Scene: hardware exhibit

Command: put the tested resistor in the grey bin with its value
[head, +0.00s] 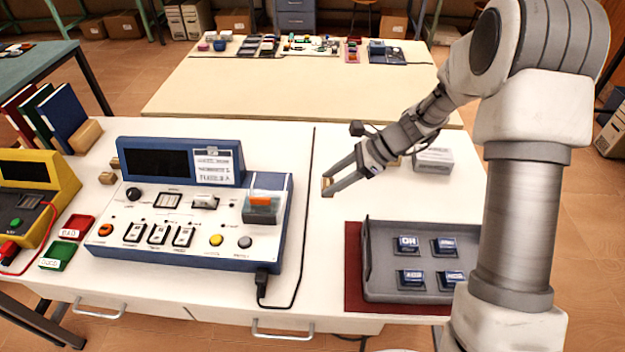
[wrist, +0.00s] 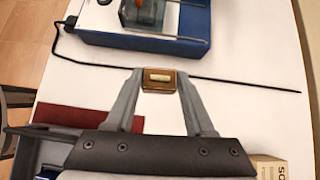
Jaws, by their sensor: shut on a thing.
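My gripper (head: 328,186) is shut on a small tan-brown block with a pale label, which I take to be the resistor (wrist: 158,80). It is held between the fingertips above the white bench, right of the blue-and-white tester. In the wrist view my gripper (wrist: 158,82) has the block at its tips, and the label is too small to read. A grey tray (head: 372,285) at the front right holds several small grey bins with blue labels, among them a back-left bin (head: 408,244) and a back-right bin (head: 443,245). I cannot read their values surely.
The tester (head: 190,215) has a clear-sided socket with an orange piece (head: 261,201). A black cable (head: 305,215) runs along its right side. A dark red mat (head: 353,270) lies under the tray. A pale box (head: 433,160) stands behind. Red and green trays (head: 76,227) sit left.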

